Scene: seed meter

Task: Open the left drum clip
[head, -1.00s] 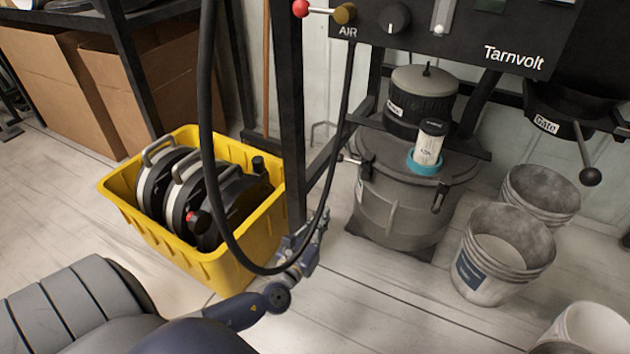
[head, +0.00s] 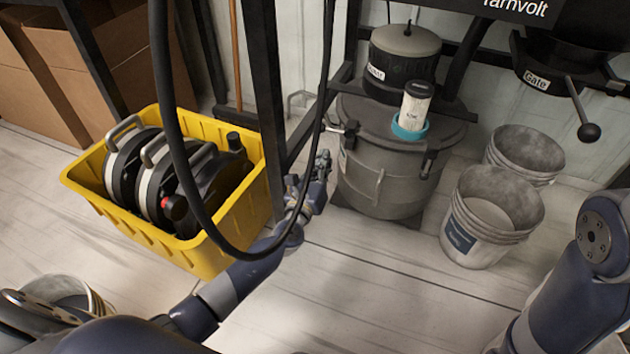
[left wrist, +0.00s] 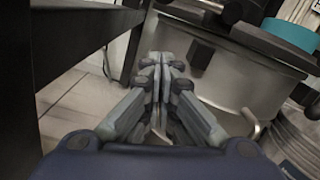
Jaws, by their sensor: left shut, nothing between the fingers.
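The grey drum (head: 378,186) stands on the floor with its lid on. The left drum clip (head: 349,132) is a dark clip at the left of the rim, with a part sticking out to the left. The right clip (head: 428,163) hangs against the drum wall. My left gripper (head: 323,163) is shut and empty, just left of the drum and below the left clip. In the left wrist view, the closed fingertips (left wrist: 165,58) point toward the drum wall (left wrist: 235,82), close to a dark block below the rim. Contact cannot be told. My right gripper is out of view.
A dark frame post (head: 262,95) and a hanging black hose (head: 178,140) are close to my left arm. A yellow crate (head: 213,262) with black reels stands at left. Grey buckets (head: 488,225) stand right of the drum. The floor in front is clear.

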